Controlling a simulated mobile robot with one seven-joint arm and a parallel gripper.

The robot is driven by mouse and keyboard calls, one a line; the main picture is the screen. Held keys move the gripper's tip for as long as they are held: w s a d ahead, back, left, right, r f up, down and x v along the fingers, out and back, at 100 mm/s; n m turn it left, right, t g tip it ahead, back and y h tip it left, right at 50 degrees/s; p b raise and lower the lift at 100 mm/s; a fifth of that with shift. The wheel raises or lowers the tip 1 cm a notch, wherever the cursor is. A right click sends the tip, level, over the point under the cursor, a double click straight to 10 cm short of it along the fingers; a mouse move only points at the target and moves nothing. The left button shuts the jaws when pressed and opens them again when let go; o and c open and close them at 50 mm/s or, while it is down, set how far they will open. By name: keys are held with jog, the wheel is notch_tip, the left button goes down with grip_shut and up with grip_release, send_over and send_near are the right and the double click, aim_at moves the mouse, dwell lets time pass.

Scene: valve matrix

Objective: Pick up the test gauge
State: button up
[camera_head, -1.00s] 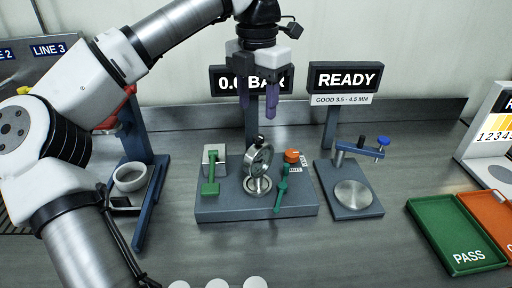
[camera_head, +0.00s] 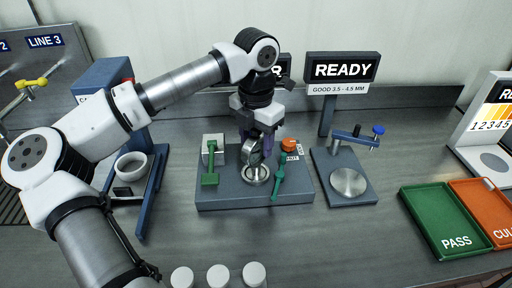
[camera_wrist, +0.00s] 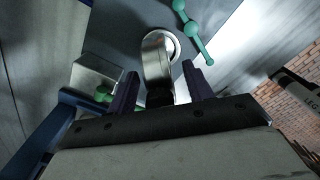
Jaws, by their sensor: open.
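The test gauge, a silver round-rimmed piece (camera_head: 253,158), stands upright on the round metal seat (camera_head: 256,175) of a grey-blue base block. My gripper (camera_head: 260,146) is directly above it with purple fingers pointing down, overlapping the gauge's top in the head view. In the wrist view, the gauge (camera_wrist: 156,62) shows edge-on between my gripper's two fingers (camera_wrist: 162,85), with gaps on both sides. The jaws are open. My gripper hides part of the gauge's upper side.
A green-handled valve (camera_head: 210,165) stands left of the gauge; a teal lever (camera_head: 279,180) and orange knob (camera_head: 288,145) stand close right. Farther right are a stand with a metal disc (camera_head: 348,182) and a green PASS tray (camera_head: 440,225). White discs (camera_head: 218,276) lie in front.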

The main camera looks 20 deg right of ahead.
jog(key=shift+f, duration=0.65)
grip_shut()
